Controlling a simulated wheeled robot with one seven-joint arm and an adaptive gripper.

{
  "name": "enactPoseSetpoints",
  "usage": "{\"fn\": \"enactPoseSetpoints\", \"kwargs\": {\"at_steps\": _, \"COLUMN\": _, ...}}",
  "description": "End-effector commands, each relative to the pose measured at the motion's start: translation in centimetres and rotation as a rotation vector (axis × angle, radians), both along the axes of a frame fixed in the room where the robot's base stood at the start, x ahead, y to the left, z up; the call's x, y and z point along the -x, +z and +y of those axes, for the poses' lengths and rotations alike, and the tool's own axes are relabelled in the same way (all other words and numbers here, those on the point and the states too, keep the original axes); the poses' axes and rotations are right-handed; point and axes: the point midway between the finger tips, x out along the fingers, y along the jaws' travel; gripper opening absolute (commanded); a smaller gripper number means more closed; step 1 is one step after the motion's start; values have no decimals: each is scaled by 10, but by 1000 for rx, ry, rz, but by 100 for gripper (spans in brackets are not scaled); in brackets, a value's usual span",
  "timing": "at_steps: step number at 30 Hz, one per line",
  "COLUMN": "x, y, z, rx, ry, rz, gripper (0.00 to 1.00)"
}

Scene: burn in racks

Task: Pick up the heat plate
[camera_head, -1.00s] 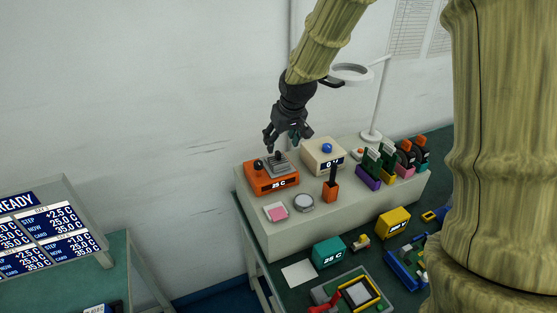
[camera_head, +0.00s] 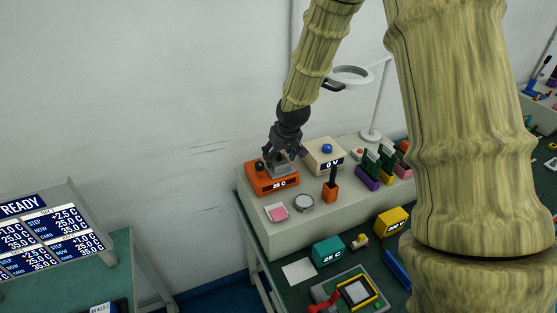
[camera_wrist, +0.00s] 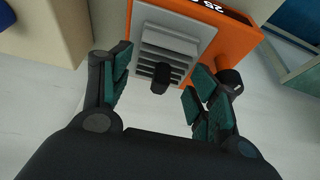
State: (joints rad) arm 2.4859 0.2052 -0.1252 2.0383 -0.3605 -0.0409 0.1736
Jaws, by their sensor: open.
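The heat plate appears to be the grey finned plate (camera_wrist: 176,40) with a black knob (camera_wrist: 160,77), sitting on an orange box (camera_head: 262,184) with a temperature display. In the head view it is on the raised shelf's left end, and my gripper (camera_head: 278,155) is right over it, partly hiding it. In the wrist view my gripper (camera_wrist: 162,76) is open, with one finger on each side of the black knob. The fingers look apart from the knob, and nothing is held.
A cream box with a blue knob (camera_head: 327,148) stands just right of the orange box. A pink pad (camera_head: 277,212), a round silver disc (camera_head: 304,203) and an orange cup (camera_head: 331,191) are in front. A magnifier lamp (camera_head: 349,76) stands behind, right of my arm.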

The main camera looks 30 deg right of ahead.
Motion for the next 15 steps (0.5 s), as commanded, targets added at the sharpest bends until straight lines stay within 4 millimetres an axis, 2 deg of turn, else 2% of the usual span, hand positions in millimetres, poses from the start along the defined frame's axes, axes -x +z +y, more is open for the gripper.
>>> {"fn": "enactPoseSetpoints", "kwargs": {"at_steps": 4, "x": -2, "y": -7, "z": 0, "rx": 0, "ry": 1, "rz": 1, "gripper": 61}}
{"fn": "enactPoseSetpoints", "kwargs": {"at_steps": 13, "x": -3, "y": -8, "z": 0, "rx": 0, "ry": 0, "rz": -1, "gripper": 61}}
{"fn": "enactPoseSetpoints", "kwargs": {"at_steps": 15, "x": -3, "y": -8, "z": 0, "rx": 0, "ry": 0, "rz": 0, "gripper": 48}}
